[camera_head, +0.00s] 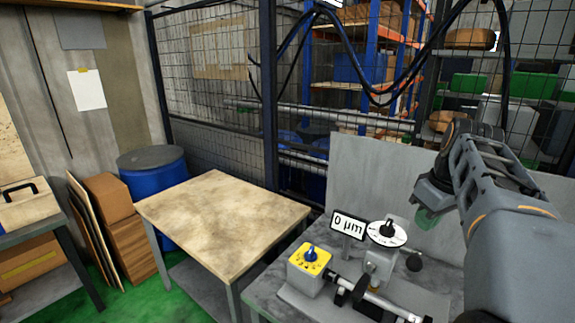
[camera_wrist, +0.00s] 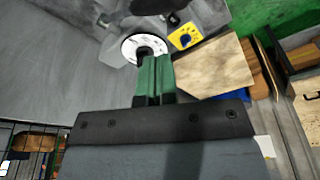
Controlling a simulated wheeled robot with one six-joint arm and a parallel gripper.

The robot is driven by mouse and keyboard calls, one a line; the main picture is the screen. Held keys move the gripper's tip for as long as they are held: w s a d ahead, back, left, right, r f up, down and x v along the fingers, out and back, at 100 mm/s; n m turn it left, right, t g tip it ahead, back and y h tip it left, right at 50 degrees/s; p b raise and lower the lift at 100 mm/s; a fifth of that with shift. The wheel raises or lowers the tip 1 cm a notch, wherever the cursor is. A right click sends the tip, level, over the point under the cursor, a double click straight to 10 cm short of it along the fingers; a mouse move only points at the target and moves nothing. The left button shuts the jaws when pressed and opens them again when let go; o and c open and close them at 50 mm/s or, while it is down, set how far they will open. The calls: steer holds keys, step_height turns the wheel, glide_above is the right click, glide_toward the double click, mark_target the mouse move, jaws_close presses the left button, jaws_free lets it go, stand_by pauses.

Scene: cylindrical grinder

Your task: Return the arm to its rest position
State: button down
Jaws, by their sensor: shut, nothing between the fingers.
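My arm comes in from the right edge of the head view, raised over the right side of the grinder bench. My gripper (camera_head: 427,218) has green fingers and hangs to the right of the white dial (camera_head: 387,234), apart from it. In the wrist view my gripper (camera_wrist: 154,62) shows its green fingers shut together with nothing between them. The white dial (camera_wrist: 144,47) shows just beyond the fingertips there, partly covered by them. The grinder also has a yellow-topped box with a blue knob (camera_head: 311,258) and a "0 µm" sign (camera_head: 347,226).
A grey panel (camera_head: 370,165) stands behind the grinder. A wood-topped table (camera_head: 220,210) stands left of it with a bare top. A blue barrel (camera_head: 155,190), brown boxes (camera_head: 110,197) and a mesh fence (camera_head: 210,100) lie beyond. Dark cables (camera_head: 385,95) hang above.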

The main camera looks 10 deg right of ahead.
steer(key=s+a+f+m+t, duration=0.1)
steer(key=s+a+f, duration=0.2)
steer(key=a+f, duration=0.5)
steer(key=s+a+f+m+t, duration=0.1)
steer(key=s+a+f, duration=0.3)
steer(key=a+f, duration=0.4)
steer(key=shift+a+m+h+b, duration=0.3)
steer(key=shift+a+m+b, duration=0.1)
steer(key=shift+a+m, duration=0.35)
